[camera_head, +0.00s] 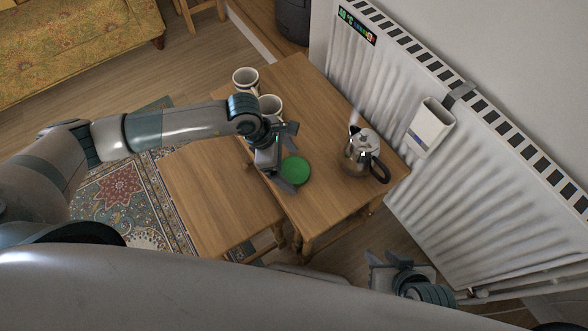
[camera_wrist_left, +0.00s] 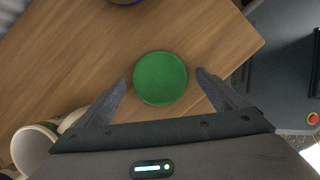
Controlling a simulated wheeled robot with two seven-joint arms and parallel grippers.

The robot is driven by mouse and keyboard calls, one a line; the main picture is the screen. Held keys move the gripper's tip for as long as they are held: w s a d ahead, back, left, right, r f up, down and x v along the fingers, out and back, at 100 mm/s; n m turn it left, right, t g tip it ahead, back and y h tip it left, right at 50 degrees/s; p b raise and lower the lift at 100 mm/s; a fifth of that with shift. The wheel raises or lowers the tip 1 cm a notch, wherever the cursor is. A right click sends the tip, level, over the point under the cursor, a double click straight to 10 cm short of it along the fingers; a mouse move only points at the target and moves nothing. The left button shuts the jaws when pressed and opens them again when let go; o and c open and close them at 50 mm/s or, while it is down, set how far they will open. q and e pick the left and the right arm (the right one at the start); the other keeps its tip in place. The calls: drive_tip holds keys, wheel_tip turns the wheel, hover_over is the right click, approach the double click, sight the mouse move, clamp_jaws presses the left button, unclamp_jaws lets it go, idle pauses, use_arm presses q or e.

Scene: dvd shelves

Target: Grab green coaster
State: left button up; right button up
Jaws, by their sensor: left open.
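The round green coaster (camera_head: 296,171) lies flat on the wooden table in the head view. In the left wrist view the coaster (camera_wrist_left: 160,78) sits centred just beyond and between the fingertips.
A metal coffee pot (camera_head: 362,152) stands right of the coaster. Two mugs, one at the back (camera_head: 245,80) and one nearer (camera_head: 270,104), stand close to my left wrist. A lower wooden table (camera_head: 215,185) is bare. A white radiator (camera_head: 450,130) borders the right side.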

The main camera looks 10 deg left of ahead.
sight(290, 172)
idle(0.4)
use_arm(q)
drive_tip(key=c, duration=1.1)
drive_tip(key=shift+c, duration=0.2)
drive_tip(key=shift+r, duration=0.1)
drive_tip(key=shift+r, duration=0.5)
drive_tip(key=r, duration=0.3)
drive_tip(key=shift+s+d+r, duration=0.15)
drive_tip(key=shift+s+r, duration=0.05)
drive_tip(key=shift+s, duration=0.2)
drive_tip(key=s+d+r, duration=0.2)
drive_tip(key=s+r, duration=0.4)
drive_tip(key=s, duration=0.4)
drive_tip(key=shift+s+r+p, duration=0.2)
drive_tip(key=shift+s+p, duration=0.1)
drive_tip(key=shift+p, duration=0.05)
drive_tip(key=shift+d, duration=0.1)
